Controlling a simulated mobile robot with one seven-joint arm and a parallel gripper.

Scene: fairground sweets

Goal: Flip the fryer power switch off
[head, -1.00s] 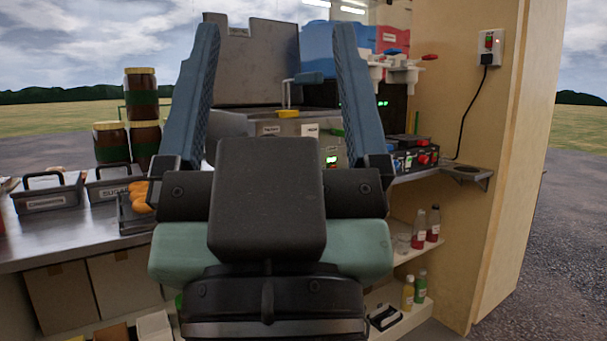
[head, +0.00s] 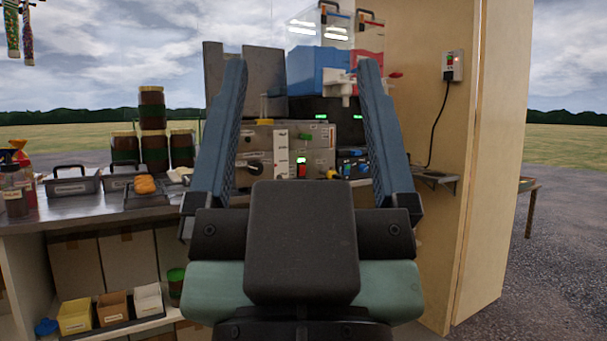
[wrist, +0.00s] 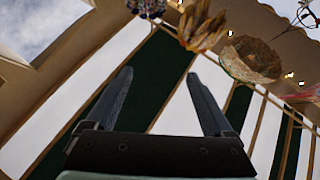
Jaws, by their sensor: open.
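The grey metal fryer (head: 265,140) stands on the counter beyond my gripper in the head view. Its front has a dark knob (head: 254,168), a white label strip and a small switch (head: 302,168), lit green above and red below. The switch shows between my fingers, some way beyond them. My gripper (head: 302,65) is open and empty, with its fingers pointing up. The fingers and gripper body hide parts of the fryer's sides and the counter front. In the wrist view my gripper (wrist: 158,74) is open against the striped canopy; the fryer is not seen there.
A wall socket (head: 452,66) with a red and green switch and a black cord is on the wooden panel (head: 480,200) at right. Blue and red drink tanks (head: 318,70) stand behind the fryer. Jars (head: 153,150) and trays (head: 72,182) fill the counter's left.

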